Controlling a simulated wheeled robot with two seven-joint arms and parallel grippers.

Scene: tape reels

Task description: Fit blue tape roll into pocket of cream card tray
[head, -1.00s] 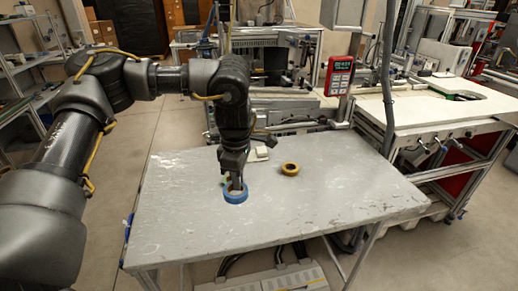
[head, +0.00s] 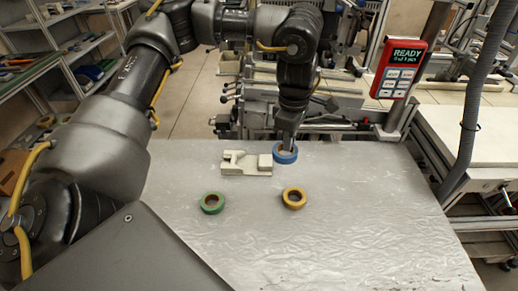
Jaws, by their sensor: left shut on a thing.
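The blue tape roll (head: 285,156) is near the table's back edge in the head view. My left gripper (head: 287,145) points down and is shut on the roll's wall; I cannot tell whether the roll is clear of the table. The cream card tray (head: 235,170) lies just left of the roll, with a notched, stepped top. The roll is beside the tray, not in its pocket. My right gripper is out of view.
A green tape roll (head: 212,203) and a yellow tape roll (head: 294,198) lie nearer on the grey table (head: 360,225). A red handheld display reading READY (head: 398,68) stands on a post behind. The table's right side is clear.

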